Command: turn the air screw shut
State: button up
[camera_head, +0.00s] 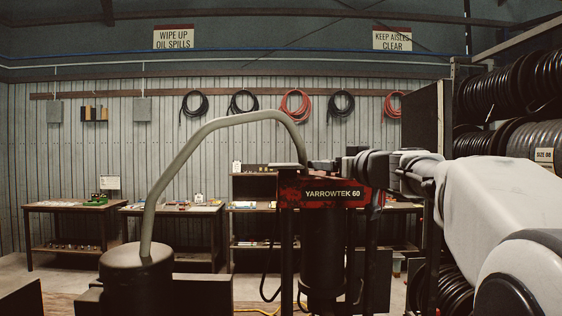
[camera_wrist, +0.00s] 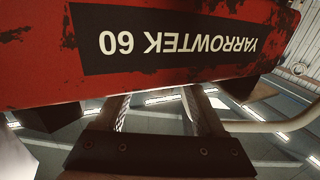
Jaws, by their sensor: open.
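The crimper (camera_head: 330,193) has a worn red head marked YARROWTEK 60. In the wrist view its red face and black label (camera_wrist: 165,42) appear upside down and fill the upper part. I cannot make out the air screw in either view. My gripper (camera_wrist: 157,98) is open, its two fingers apart with nothing visible between them. The fingertips lie close to the lower edge of the red head in that picture; I cannot tell whether they touch. In the head view my arm reaches in from the right, and the gripper is small and dark near the crimper's top.
A thick grey hose (camera_head: 215,122) arches from a dark cylinder (camera_head: 136,270) at the front left to the crimper's top. Black hose coils (camera_head: 505,90) fill a rack at the right. Workbenches (camera_head: 75,206) stand along the back wall. Open floor shows between.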

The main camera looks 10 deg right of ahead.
jog(key=shift+w, duration=0.25)
grip_shut()
dwell(0.3)
